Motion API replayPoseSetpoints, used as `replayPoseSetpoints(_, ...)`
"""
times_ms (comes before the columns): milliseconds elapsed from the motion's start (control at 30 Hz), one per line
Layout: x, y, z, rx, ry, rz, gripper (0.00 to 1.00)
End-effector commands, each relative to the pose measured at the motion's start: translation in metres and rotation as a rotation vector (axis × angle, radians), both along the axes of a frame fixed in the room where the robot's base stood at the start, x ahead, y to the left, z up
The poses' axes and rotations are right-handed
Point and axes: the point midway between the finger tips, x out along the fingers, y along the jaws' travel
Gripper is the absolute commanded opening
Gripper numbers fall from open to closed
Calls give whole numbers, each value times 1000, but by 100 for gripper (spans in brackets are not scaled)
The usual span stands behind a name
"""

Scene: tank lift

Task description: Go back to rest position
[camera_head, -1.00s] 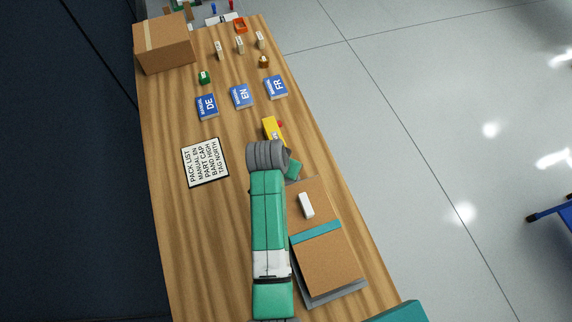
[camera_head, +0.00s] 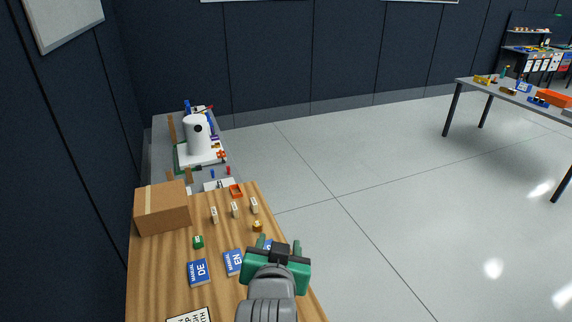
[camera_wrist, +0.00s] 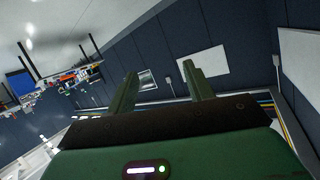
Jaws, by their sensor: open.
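My gripper (camera_head: 279,242) is raised over the right part of the wooden table in the head view. Its two green fingers point away from me, spread apart, with nothing seen between them. In the wrist view my gripper (camera_wrist: 160,85) is open and empty, with the dark wall and white panels beyond the fingers. It partly covers the blue FR manual (camera_head: 267,244), so I see only a corner of that booklet.
The wooden table (camera_head: 160,262) holds a cardboard box (camera_head: 162,207), the DE manual (camera_head: 198,272), the EN manual (camera_head: 235,262), a green part (camera_head: 198,242) and small white blocks (camera_head: 235,210). The pack list (camera_head: 190,315) is cut off. Open floor (camera_head: 400,220) lies right.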

Motion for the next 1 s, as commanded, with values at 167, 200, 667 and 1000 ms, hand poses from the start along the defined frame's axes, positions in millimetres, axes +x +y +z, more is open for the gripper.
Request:
replayPoseSetpoints(167,-58,-8,153,-77,-411,34,52)
replayPoseSetpoints(200,-78,-9,184,-97,-501,37,52)
replayPoseSetpoints(667,-211,-12,445,-196,-954,26,52)
replayPoseSetpoints(1000,-211,-11,459,-189,-951,28,52)
